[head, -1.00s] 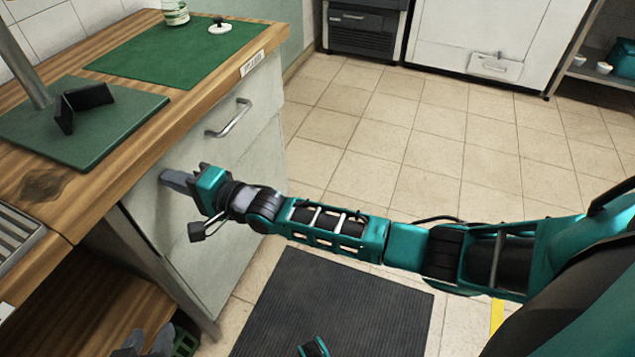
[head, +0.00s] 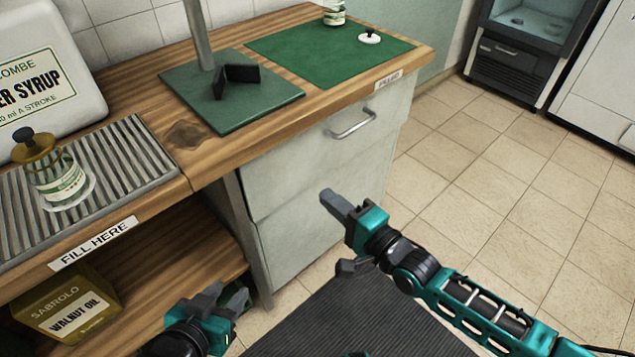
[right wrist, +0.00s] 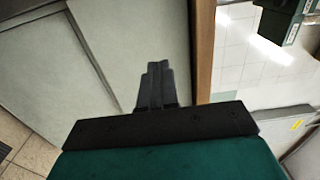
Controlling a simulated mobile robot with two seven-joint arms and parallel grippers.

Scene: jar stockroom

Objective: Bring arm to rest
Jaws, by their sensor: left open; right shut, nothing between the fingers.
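My right gripper (head: 335,203) is shut and empty in front of the pale drawer cabinet (head: 290,232). In the right wrist view its closed fingers (right wrist: 156,85) point at the pale cabinet front, with nothing between them. My right arm comes in from the lower right. My left gripper (head: 225,297) is low at the bottom of the head view, near the open lower shelf, with its fingers apart and nothing seen between them.
The wooden counter (head: 185,148) carries a ridged drip tray (head: 140,150) with a jar (head: 62,182), a green stand base (head: 235,108) and a green mat (head: 300,45). A walnut oil box (head: 70,310) is on the lower shelf. Tiled floor (head: 480,180) at right is clear.

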